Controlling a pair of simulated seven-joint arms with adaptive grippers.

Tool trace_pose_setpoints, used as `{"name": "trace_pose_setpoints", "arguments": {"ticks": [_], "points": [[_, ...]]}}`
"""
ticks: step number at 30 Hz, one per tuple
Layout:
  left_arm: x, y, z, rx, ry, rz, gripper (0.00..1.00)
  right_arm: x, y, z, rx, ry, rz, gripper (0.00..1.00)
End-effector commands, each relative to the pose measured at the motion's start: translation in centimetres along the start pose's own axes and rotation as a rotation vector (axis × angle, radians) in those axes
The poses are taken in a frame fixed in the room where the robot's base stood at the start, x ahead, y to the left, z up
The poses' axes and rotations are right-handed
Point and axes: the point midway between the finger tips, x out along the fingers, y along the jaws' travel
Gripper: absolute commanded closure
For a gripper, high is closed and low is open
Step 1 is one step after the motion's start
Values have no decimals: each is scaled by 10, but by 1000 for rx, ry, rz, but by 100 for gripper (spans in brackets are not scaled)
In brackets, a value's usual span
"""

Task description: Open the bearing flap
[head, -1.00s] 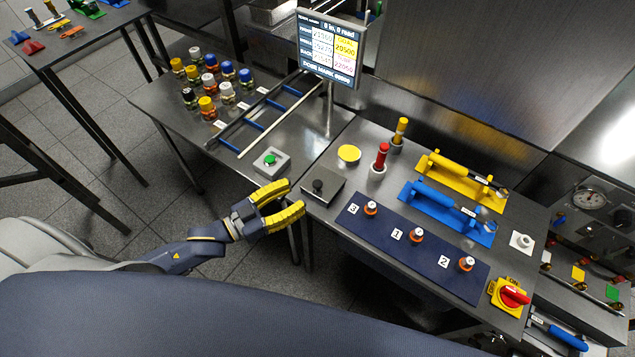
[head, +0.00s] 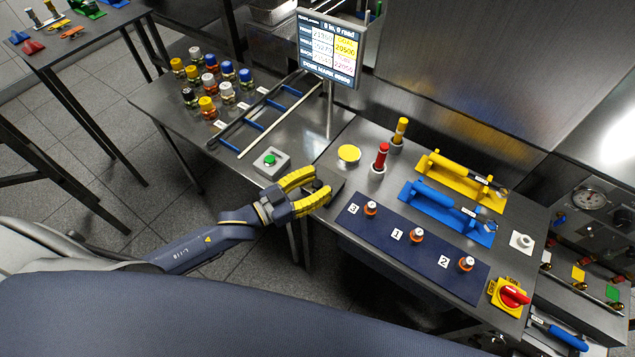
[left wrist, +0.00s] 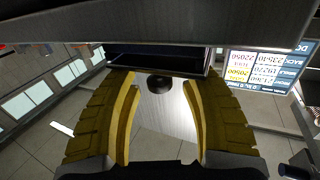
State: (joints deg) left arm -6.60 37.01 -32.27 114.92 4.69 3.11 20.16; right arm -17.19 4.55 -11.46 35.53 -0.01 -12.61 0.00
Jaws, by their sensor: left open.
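The likely bearing flap is a grey steel plate (head: 335,188) with a black knob (head: 318,184), at the left end of the right-hand bench. My left gripper (head: 317,187) is open, with its yellow fingers reaching over the plate on either side of the knob. In the left wrist view the knob (left wrist: 159,84) sits between the two spread fingers, apart from both. A dark, framed edge (left wrist: 155,63) shows just above it there. The plate looks closed and flat, and the fingers partly hide it. My right gripper is out of view.
A green button box (head: 271,162) stands close behind the left gripper. A blue mat (head: 405,238) with several small orange-based parts lies to the right. Red and yellow posts, blue and yellow handled fixtures and a screen (head: 329,48) stand farther back.

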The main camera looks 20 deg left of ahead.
Motion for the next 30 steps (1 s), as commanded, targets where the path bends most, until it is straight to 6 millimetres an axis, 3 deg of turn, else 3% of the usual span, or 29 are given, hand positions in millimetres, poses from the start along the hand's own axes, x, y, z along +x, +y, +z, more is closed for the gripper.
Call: {"name": "trace_pose_setpoints", "arguments": {"ticks": [2, 14, 30], "points": [[0, 0, 0, 0, 0, 0, 52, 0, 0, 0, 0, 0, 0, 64], [0, 0, 0, 0, 0, 0, 99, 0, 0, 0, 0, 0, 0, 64], [1, 1, -1, -2, -7, 4, 100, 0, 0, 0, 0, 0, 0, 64]]}}
